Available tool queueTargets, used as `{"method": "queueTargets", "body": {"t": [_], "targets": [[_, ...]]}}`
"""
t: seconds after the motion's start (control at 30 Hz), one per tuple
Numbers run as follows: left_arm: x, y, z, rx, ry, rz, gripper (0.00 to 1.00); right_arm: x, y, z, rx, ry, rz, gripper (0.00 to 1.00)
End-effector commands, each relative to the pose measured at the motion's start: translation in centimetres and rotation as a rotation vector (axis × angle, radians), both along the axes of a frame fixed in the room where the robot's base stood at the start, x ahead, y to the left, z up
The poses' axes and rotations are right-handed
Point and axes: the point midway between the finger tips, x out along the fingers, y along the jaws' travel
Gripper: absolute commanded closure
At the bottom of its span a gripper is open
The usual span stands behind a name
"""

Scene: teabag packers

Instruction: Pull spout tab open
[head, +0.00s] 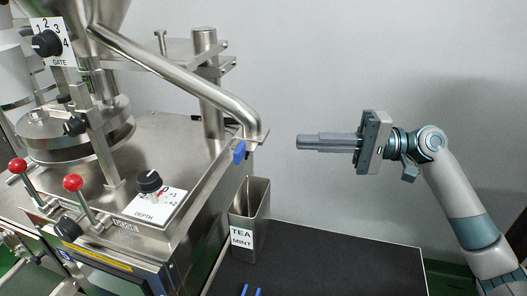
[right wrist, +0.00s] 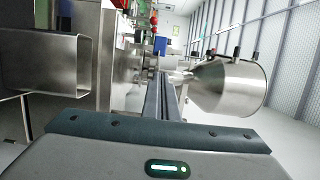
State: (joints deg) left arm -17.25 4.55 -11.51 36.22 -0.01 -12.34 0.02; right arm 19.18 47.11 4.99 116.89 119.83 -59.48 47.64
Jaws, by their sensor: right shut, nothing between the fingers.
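The spout (head: 205,88) is a bent steel tube that slopes down to the right from the hopper. A small blue tab (head: 239,152) shows at its lower end. A small blue piece (right wrist: 160,45), likely this tab, also shows beyond my fingers in the right wrist view. My right gripper (head: 298,143) is shut and empty, pointing left. It is to the right of the spout end and apart from it. Its closed fingers (right wrist: 165,100) also show in the right wrist view. My left gripper is not in view.
A steel bin (head: 249,208) labelled TEA MINT stands below the spout end. The steel machine (head: 150,160) with knobs and red-topped levers fills the left. A black mat (head: 330,268) lies at the bottom, with two small blue tips (head: 251,292) at the picture's edge.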

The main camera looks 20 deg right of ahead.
Motion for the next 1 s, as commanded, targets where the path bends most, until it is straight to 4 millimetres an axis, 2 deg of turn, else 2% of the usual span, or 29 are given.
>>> {"method": "queueTargets", "body": {"t": [0.57,0.77,1.0], "targets": [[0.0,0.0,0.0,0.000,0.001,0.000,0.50,0.1,0.3,-0.2,0.000,0.000,0.000,1.00],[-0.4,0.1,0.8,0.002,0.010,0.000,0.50,0.6,1.8,0.1,0.002,-0.001,0.001,1.00],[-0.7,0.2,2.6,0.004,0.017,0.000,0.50,1.8,5.0,0.2,0.002,0.000,0.002,1.00]]}}
